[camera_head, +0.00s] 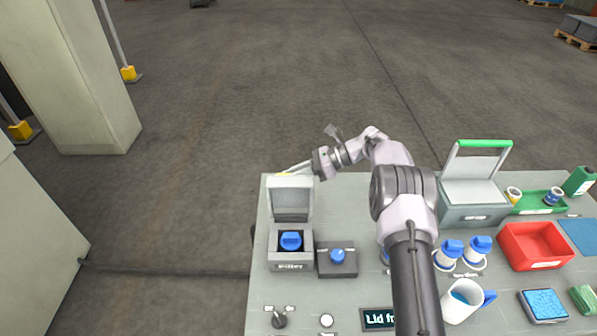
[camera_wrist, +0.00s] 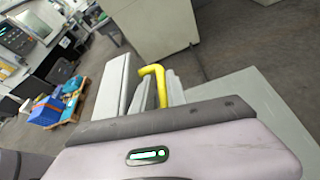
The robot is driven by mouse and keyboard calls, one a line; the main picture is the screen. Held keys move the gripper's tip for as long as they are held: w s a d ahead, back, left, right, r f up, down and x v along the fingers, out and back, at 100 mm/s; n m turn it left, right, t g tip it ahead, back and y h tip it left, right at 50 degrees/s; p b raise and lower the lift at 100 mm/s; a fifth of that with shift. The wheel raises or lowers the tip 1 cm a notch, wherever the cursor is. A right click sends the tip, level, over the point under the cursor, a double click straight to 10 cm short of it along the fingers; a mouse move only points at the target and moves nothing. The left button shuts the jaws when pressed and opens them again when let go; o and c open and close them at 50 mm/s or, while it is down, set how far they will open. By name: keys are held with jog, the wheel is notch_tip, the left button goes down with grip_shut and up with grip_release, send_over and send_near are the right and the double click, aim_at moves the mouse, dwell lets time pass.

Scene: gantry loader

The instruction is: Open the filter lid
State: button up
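The filter box (camera_head: 291,267) stands at the left end of the table with its pale lid (camera_head: 291,199) raised, about upright at the back. The box is open at the top and a blue-capped filter (camera_head: 291,240) shows inside. A yellow handle (camera_head: 284,175) is at the lid's top edge. My gripper (camera_head: 295,168) reaches to this handle from the right and behind. In the wrist view the bent yellow handle (camera_wrist: 158,85) stands between the grey fingers of my gripper (camera_wrist: 160,95), with hardly any gap beside it. The exact contact is partly hidden by the gripper body.
A grey block with a blue knob (camera_head: 337,257) sits right of the box. A lever (camera_head: 279,318) and a white button (camera_head: 326,320) are in front. Blue-capped bottles, a red bin (camera_head: 535,246) and a grey case (camera_head: 473,203) stand on the right.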

jog(key=p+v, duration=0.1)
jog(key=v, duration=1.1)
jog(key=shift+s, duration=0.1)
